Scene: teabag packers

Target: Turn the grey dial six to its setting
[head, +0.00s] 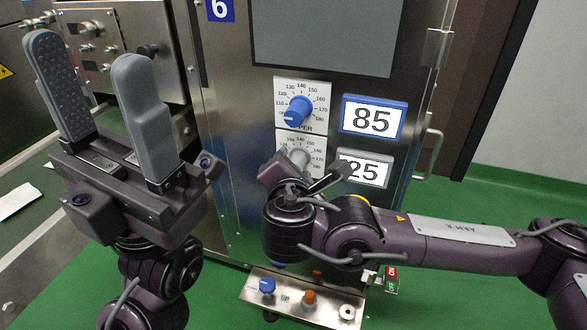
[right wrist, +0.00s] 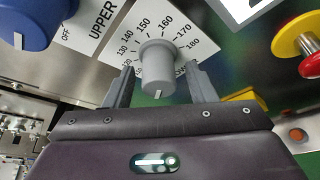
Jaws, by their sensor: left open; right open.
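The grey dial (head: 299,156) is on the machine's front, below the blue dial, partly hidden by my right gripper (head: 284,170) in the head view. In the right wrist view the grey dial (right wrist: 158,62) stands between the two open fingers of my right gripper (right wrist: 158,84), with a small gap visible on each side. Its white mark points to the bottom of that picture, away from the printed numbers. A grey-framed sign (head: 372,170) beside it shows "25", its left part covered. My left gripper (head: 88,60) is open, empty and raised at the left.
The blue dial (head: 296,111) sits just above, with a blue-framed "85" sign (head: 373,119) beside it. A lower panel (head: 288,296) carries a blue knob and orange controls. A red and yellow button (right wrist: 302,45) shows in the right wrist view. Green floor is free at the right.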

